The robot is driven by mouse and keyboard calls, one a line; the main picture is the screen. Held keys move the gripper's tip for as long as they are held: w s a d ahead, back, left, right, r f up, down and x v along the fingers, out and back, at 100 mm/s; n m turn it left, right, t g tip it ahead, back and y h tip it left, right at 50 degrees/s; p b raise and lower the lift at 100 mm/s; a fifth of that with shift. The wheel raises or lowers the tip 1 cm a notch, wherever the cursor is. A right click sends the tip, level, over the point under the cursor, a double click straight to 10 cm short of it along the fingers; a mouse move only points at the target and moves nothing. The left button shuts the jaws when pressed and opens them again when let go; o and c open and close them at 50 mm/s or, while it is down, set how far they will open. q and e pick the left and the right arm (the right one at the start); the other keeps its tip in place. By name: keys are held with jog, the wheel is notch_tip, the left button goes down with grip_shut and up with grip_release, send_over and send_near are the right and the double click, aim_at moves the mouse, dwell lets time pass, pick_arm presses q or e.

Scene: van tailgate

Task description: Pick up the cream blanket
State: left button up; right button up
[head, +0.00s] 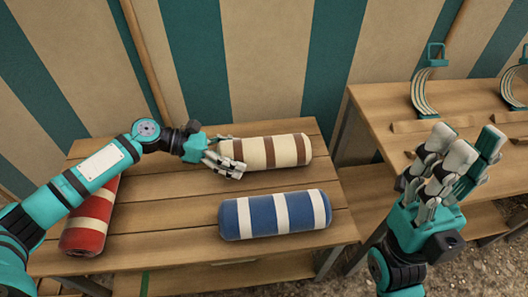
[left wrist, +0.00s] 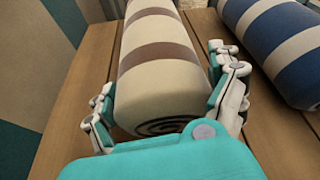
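The cream blanket (head: 268,151), a roll with brown bands, lies on the wooden table, towards the back. My left gripper (head: 226,154) is at its left end, with fingers on both sides of the roll. In the left wrist view the blanket (left wrist: 161,82) runs away from the palm, its spiral end close to it. There the left gripper (left wrist: 165,100) has its fingers spread around the roll. I cannot tell whether they touch it. My right gripper (head: 455,150) is open and empty, off to the right with fingers pointing up.
A blue and white roll (head: 274,214) lies in front of the cream one, also in the wrist view (left wrist: 280,45). A red and cream roll (head: 88,222) lies at left, partly under my left arm. A second table (head: 375,108) at right holds striped curved racks (head: 428,95).

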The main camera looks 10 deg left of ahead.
pick_arm(q)
jog(key=c, duration=0.5)
jog(key=shift+r, duration=0.15)
